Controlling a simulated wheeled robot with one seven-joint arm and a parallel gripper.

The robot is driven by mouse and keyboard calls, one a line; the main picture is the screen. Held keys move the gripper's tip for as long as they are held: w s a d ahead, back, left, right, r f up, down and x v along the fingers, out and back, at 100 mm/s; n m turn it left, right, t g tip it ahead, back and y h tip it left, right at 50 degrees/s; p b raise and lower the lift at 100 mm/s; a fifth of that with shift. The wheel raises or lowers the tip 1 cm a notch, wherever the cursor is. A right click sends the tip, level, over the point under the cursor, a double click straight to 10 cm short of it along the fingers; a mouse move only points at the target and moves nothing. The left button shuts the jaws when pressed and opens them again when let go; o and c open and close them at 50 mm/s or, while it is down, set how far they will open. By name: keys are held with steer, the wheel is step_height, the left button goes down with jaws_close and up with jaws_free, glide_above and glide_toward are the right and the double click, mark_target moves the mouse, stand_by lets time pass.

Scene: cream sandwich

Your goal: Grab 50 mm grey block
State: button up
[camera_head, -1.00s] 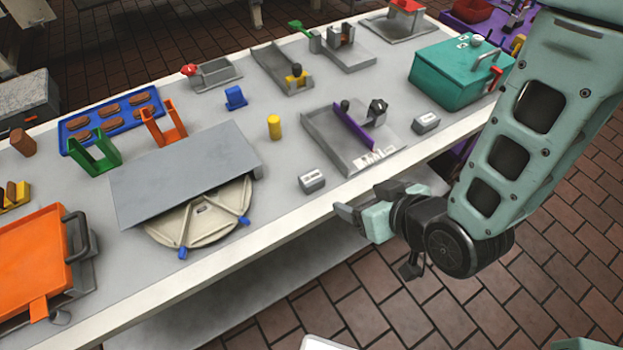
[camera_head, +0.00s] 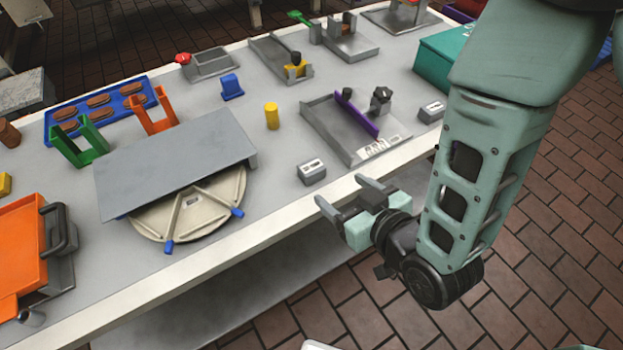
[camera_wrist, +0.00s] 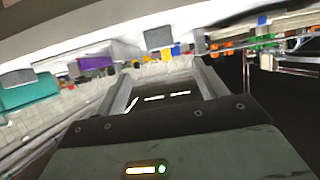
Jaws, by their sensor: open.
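Two small grey blocks with white labels lie on the table; the print is too small to read, so I cannot tell which is 50 mm. The nearer grey block (camera_head: 312,174) sits close to the front edge. The other grey block (camera_head: 431,112) is further right, beside the teal box. My gripper (camera_head: 343,193) is open and empty, just off the front edge and near the nearer block, not touching it. In the upside-down, blurred wrist view, a grey block (camera_wrist: 158,38) appears beyond my spread fingers (camera_wrist: 162,70).
On the table (camera_head: 277,210), a grey-tray fixture with a purple bar (camera_head: 355,112) stands right of the nearer block. A yellow cylinder (camera_head: 272,116) stands behind it. A grey plate (camera_head: 175,160) over a round cream disc (camera_head: 200,205) lies left. The teal box (camera_head: 440,60) is at right.

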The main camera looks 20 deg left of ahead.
mark_target(317, 173)
steer(key=shift+w+a+f+b, duration=0.5)
steer(key=shift+a+f+b, duration=0.05)
steer(key=shift+b, duration=2.15)
steer(key=b, duration=0.4)
steer(key=shift+w+a+f+b, duration=0.1)
steer(key=shift+w+a+b, duration=0.05)
steer(key=shift+a+b, duration=0.15)
steer(key=p+x, duration=0.1)
steer(key=x, duration=0.2)
steer(key=shift+w+a, duration=0.15)
steer(key=shift+p+x, duration=0.65)
steer(key=shift+x, duration=2.6)
steer(key=shift+f, duration=0.15)
steer(key=c, duration=1.1)
